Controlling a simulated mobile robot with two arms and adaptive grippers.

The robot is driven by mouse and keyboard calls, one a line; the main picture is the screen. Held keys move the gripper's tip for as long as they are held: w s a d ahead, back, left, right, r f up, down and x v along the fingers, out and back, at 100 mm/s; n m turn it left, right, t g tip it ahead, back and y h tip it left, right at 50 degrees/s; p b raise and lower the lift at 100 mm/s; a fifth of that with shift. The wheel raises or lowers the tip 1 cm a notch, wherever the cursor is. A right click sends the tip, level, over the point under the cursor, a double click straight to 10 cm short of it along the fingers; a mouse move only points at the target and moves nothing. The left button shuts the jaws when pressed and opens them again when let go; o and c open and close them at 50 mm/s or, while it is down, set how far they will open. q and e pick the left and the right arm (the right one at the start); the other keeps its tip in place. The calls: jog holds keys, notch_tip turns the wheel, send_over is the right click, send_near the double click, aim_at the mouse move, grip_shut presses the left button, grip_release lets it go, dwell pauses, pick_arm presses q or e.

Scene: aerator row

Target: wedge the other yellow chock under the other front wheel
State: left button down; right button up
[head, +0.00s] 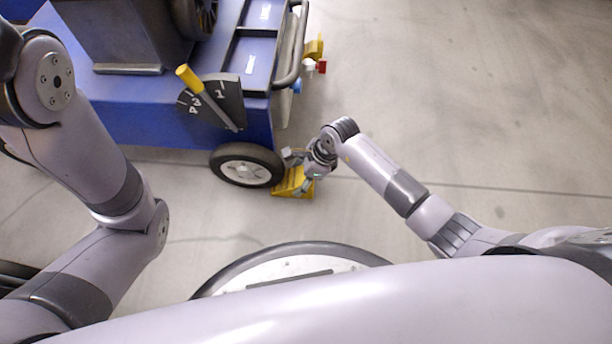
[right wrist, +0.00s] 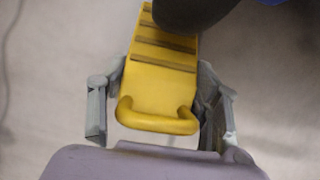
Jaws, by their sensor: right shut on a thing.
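The yellow chock (head: 284,187) lies on the floor at the right side of the near front wheel (head: 247,165) of the blue cart. My right gripper (head: 299,173) is shut on this chock from the right. In the right wrist view the ridged chock (right wrist: 160,82) sits between my right gripper's fingers (right wrist: 157,108), with its looped handle toward me. Its far end reaches the dark tyre (right wrist: 190,12); whether it presses against it I cannot tell. My left arm shows at the left of the head view, but its gripper is not in view.
The blue cart (head: 150,120) fills the upper left, with a yellow-handled lever (head: 205,93) on a numbered plate. A yellow part (head: 315,48) and small coloured fittings stick out at its far right end. The floor (head: 470,110) to the right is clear.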

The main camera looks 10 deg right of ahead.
jog(key=shift+w+a+r, duration=0.1)
jog(key=shift+a, duration=0.05)
jog(key=o, duration=1.7)
jog(key=shift+o, duration=0.2)
jog(key=v, duration=1.2)
